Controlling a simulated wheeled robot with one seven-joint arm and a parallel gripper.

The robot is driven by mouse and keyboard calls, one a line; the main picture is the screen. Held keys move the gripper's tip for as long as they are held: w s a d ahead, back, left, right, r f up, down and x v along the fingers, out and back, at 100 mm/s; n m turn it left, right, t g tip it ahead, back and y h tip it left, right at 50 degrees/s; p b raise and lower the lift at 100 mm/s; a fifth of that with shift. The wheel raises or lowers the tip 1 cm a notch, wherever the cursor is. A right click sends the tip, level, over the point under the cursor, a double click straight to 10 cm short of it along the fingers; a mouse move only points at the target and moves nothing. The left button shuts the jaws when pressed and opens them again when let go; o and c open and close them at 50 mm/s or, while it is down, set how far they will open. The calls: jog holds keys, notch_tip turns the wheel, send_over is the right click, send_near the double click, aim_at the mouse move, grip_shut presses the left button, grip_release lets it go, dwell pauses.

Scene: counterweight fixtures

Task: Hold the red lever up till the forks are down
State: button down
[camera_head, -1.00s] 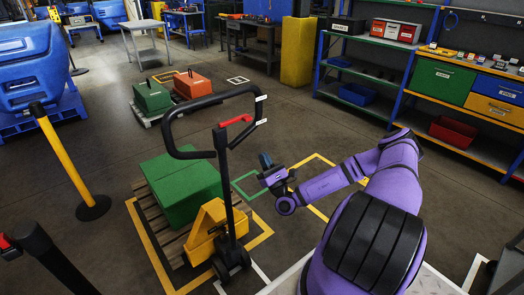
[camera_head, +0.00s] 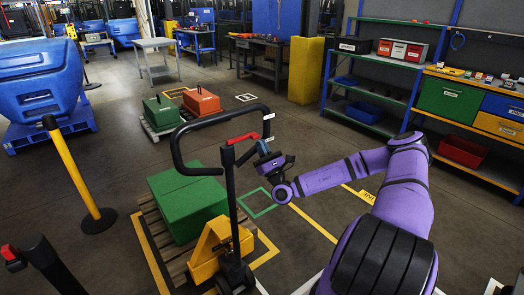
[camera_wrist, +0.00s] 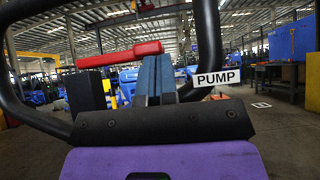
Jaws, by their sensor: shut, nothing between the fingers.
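The red lever (camera_head: 243,138) sits inside the black loop handle (camera_head: 178,150) of a yellow pallet jack (camera_head: 217,250). In the wrist view the lever (camera_wrist: 120,55) runs in from the left, its right end at the tips of my fingers. My gripper (camera_head: 263,147) is shut, with its blue fingers (camera_wrist: 155,62) pointing up by the lever's right end. I cannot tell whether they touch it. A green box (camera_head: 187,205) sits on a wooden pallet (camera_head: 172,259) in front of the jack. The forks are hidden by the pallet and box.
The handle carries a PUMP label (camera_wrist: 216,77) just right of my fingers. A yellow post (camera_head: 75,175) stands at left. Green and orange boxes (camera_head: 200,102) stand behind. Shelves (camera_head: 375,85) line the right. Open floor lies between.

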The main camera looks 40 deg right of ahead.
jog(key=r+n+y, duration=0.1)
jog(key=n+y, duration=0.1)
jog(key=r+n+g+y, duration=0.1)
jog(key=n+y, duration=0.1)
jog(key=n, duration=0.1)
jog(key=r+n+y, duration=0.1)
jog(key=n+y, duration=0.1)
jog(key=y, duration=0.1)
jog(key=shift+d+n+g, duration=0.25)
jog(key=shift+n+g, duration=0.15)
dwell(1.5)
jog(key=w+f+v, duration=0.2)
jog(key=v, duration=1)
jog(key=shift+s+f, duration=0.2)
jog(key=shift+f, duration=0.15)
dwell(0.6)
